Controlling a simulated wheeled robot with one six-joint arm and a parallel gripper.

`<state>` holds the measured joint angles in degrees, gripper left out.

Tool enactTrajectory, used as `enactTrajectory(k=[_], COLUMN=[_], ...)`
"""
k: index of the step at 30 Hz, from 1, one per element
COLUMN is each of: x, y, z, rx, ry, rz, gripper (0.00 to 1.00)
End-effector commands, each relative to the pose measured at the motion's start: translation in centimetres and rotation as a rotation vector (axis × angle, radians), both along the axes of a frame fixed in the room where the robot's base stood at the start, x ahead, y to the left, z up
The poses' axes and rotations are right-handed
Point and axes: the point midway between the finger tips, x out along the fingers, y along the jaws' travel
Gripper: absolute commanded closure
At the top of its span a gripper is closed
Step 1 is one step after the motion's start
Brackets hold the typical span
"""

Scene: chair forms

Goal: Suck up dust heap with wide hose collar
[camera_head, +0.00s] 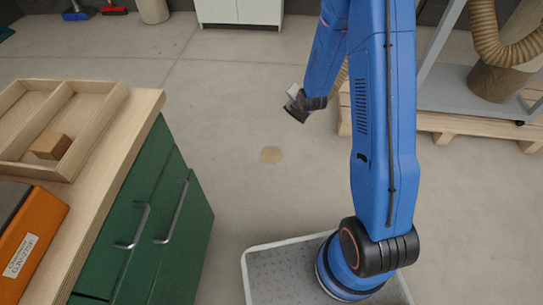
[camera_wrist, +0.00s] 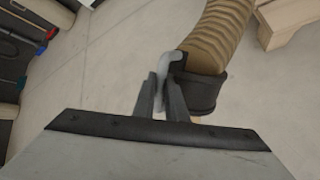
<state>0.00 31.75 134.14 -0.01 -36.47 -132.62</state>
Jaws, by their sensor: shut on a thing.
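The dust heap (camera_head: 271,154) is a small, flat tan patch on the grey floor in the head view. I cannot make it out in the wrist view. My gripper (camera_wrist: 160,97) is shut on a grip at the side of the wide hose collar (camera_wrist: 203,92), a dark ring on the end of the ribbed tan hose (camera_wrist: 220,38). The collar's mouth is hidden from the wrist camera. In the head view, the end of my arm hangs above the floor, beyond and a little right of the heap; details there are too small to tell.
A green cabinet (camera_head: 187,220) with a wooden top stands at the left, bearing a wooden tray (camera_head: 112,103) and an orange case (camera_head: 32,244). At the upper right, a hose (camera_head: 483,32) hangs by a grey frame on a pallet (camera_head: 445,122). Floor around the heap is clear.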

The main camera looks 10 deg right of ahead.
Motion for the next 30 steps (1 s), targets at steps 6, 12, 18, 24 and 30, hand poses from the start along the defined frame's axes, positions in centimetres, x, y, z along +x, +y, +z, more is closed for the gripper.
enactTrajectory(k=[6, 12, 18, 24, 30], x=[0.1, 0.1, 0.1, 0.0, 0.0], y=[0.0, 0.0, 0.0, 0.0, 0.0], z=[1.9, 3.5, 5.0, 5.9, 6.0], rx=[0.0, 0.0, 0.0, 0.0, 0.0], ry=[-0.004, -0.004, -0.004, -0.002, -0.001], rz=[0.0, 0.0, 0.0, 0.0, 0.0], gripper=[1.0, 1.0, 1.0, 1.0, 1.0])
